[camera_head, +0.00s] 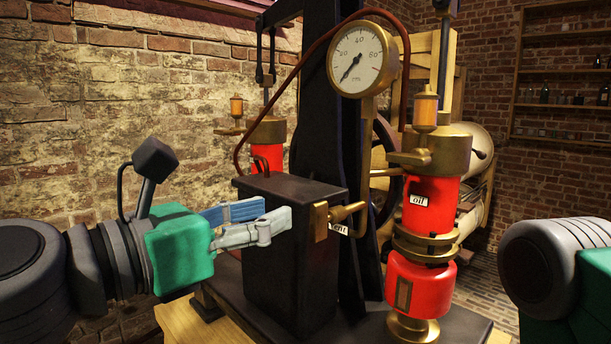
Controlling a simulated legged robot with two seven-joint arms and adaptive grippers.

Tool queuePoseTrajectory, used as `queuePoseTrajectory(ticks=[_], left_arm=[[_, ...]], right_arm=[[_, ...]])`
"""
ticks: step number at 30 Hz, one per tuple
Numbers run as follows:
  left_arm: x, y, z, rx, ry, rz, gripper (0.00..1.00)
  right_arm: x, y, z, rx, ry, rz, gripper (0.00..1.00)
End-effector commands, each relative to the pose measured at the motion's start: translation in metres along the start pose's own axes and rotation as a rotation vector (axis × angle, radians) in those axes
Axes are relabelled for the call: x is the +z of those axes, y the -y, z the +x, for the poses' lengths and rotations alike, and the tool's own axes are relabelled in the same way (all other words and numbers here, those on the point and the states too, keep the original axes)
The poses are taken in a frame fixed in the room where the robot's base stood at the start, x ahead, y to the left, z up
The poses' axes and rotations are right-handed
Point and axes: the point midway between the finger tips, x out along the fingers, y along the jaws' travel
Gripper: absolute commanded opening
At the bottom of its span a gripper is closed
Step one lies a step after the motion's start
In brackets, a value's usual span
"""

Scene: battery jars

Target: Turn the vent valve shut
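The vent valve (346,211) is a small brass fitting with a tapered handle, on a brass plate (320,222) at the right side of the black box (287,245). A white label (339,229) below it is partly hidden and seems to read "vent". The handle points right and slightly up. My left gripper (277,210) is left of the valve, in front of or beside the black box.
A round gauge (362,60) stands above the valve. A red cylinder labelled "oil" (432,205) with brass fittings stands close to the valve's right. Another red cylinder (268,140) is behind the box. A curved brown pipe (310,55) arches over. Brick walls stand behind.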

Motion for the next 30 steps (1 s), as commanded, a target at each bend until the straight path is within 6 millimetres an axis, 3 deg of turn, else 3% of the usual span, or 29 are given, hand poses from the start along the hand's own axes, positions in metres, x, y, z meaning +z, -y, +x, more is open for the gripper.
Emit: queuePoseTrajectory(ticks=[3,9,23,25,26,30], left_arm=[[-0.003,0.005,0.03,-0.004,-0.006,0.006,0.3],[-0.003,0.004,0.058,-0.002,-0.004,0.005,0.3],[-0.002,0.0,0.066,-0.002,0.0,0.0,0.3],[-0.002,0.001,0.067,-0.002,-0.001,0.001,0.06],[-0.002,0.001,0.068,-0.001,-0.001,0.001,0.0],[-0.002,0.001,0.07,0.003,-0.002,0.003,0.0]], right_arm=[[0.001,0.0,0.0,0.0,0.002,0.001,0.4],[0.001,-0.001,0.0,0.001,0.002,0.001,0.4],[0.001,0.0,0.0,0.0,0.002,0.001,0.4],[0.001,0.0,0.0,0.0,0.001,0.0,0.4],[0.001,0.0,0.0,0.0,0.001,0.0,0.4],[0.001,0.0,0.0,0.001,0.002,0.001,0.4]])
